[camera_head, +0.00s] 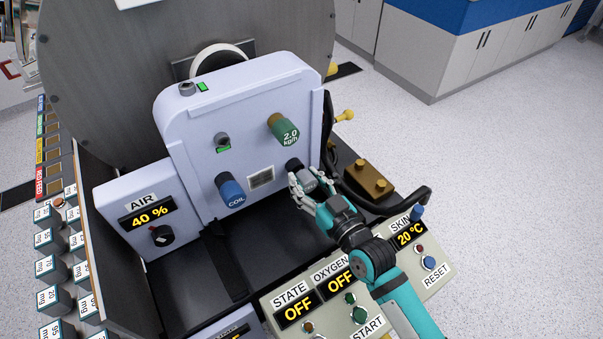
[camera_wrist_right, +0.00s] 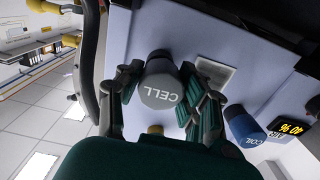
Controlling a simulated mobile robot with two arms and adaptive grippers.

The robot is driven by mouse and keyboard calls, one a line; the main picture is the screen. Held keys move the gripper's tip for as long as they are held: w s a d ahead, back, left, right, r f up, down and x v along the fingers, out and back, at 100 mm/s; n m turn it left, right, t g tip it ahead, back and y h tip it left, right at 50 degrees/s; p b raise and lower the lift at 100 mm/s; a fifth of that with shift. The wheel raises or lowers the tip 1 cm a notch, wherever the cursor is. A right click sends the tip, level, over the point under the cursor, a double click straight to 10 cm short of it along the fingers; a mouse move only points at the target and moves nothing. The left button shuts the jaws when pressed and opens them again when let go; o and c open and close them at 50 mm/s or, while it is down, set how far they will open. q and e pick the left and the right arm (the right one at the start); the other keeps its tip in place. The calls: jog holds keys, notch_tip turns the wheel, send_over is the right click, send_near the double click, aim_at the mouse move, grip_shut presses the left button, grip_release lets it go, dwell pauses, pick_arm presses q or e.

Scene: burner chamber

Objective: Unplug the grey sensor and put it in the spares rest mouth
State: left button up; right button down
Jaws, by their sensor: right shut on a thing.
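The grey sensor (camera_wrist_right: 161,90), a short cylinder marked CELL, is between the fingers of my right gripper (camera_wrist_right: 164,82). The right gripper is shut on it, with a finger on each side. In the head view the right gripper (camera_head: 307,186) is at the lower right of the pale front panel (camera_head: 262,105), and the grey sensor (camera_head: 307,178) shows partly behind its fingers. A dark round piece (camera_head: 293,165) is right behind the sensor; I cannot tell whether the sensor is fully seated there. I cannot identify the spares rest mouth for certain. My left gripper is not in view.
A brown block (camera_head: 369,180) with brass knobs stands right of the gripper, beside a black curved hose (camera_head: 400,202). A blue COIL plug (camera_head: 230,188) and a green plug (camera_head: 284,131) are on the panel. A control box (camera_head: 437,281) lies below my right arm.

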aim_at(311, 187)
jog(key=shift+p+v, duration=0.45)
jog(key=shift+v, duration=0.4)
jog(key=shift+p+v, duration=0.35)
jog(key=shift+v, duration=0.8)
